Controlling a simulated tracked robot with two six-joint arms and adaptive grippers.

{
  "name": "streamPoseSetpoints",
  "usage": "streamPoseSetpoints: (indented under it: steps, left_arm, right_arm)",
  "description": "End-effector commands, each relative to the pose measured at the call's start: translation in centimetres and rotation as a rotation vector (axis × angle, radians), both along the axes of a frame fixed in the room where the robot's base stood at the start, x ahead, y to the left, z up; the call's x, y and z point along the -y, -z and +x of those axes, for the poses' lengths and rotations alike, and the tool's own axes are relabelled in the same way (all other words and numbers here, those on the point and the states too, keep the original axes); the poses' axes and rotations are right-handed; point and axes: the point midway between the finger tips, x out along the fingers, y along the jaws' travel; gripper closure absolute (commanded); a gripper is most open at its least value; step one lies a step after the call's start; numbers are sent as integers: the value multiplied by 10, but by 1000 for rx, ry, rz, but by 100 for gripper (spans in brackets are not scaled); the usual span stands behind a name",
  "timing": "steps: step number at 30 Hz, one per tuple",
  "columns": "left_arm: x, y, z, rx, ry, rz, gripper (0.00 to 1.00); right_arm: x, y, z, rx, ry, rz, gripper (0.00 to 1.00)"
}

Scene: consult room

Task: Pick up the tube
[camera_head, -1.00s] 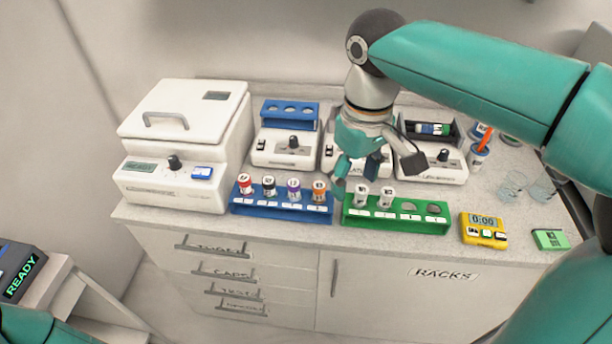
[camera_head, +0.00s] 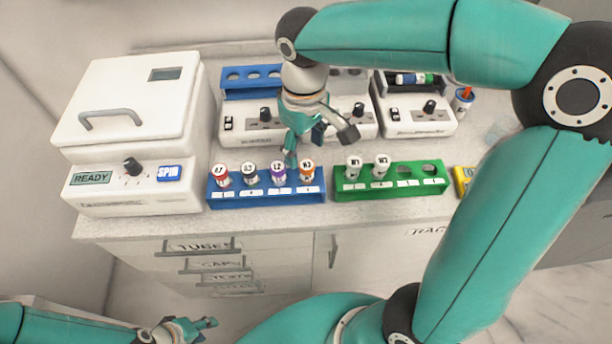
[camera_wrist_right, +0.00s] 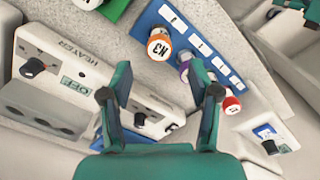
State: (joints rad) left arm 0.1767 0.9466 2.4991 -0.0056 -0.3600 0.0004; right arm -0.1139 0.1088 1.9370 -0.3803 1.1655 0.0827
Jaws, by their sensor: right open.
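A blue rack (camera_head: 266,197) holds a row of tubes: a red-capped tube (camera_head: 221,176), a dark-capped tube (camera_head: 250,174), a purple-capped tube (camera_head: 278,174) and an orange-capped tube (camera_head: 307,172). A green rack (camera_head: 398,188) holds two white-capped tubes (camera_head: 353,167). My right gripper (camera_head: 318,152) is open and empty, above and just behind the orange-capped end of the blue rack. In the right wrist view its fingers (camera_wrist_right: 165,88) are spread, with the orange-capped tube (camera_wrist_right: 159,45) beyond them, apart from both. My left gripper (camera_head: 195,328) is at the bottom, away from the counter; its jaws are unclear.
A white lidded machine with a READY display (camera_head: 92,178) stands at the left. White devices with knobs (camera_head: 260,124) line the back, one bearing a tube (camera_head: 414,78). A yellow timer (camera_head: 462,180) lies right of the green rack, partly hidden by my right arm.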

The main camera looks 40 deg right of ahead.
Motion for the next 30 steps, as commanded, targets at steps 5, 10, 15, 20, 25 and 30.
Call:
streamPoseSetpoints:
  steps: [5,10,15,20,25,30]
  left_arm:
    - [0,0,0,0,0,0,60]
    - [0,-3,0,1,0,0,60]
    - [0,-9,0,1,0,0,60]
    - [0,-9,0,0,0,0,60]
    - [0,-9,0,0,0,0,60]
    - [0,-9,0,0,0,0,60]
  right_arm:
    - [0,20,0,-2,1,1,39]
    - [0,28,-1,-2,1,0,39]
    - [2,51,-6,-6,1,1,39]
    - [2,70,-5,-2,2,1,39]
    - [2,74,-4,1,2,1,39]
    - [2,74,-4,1,2,1,49]
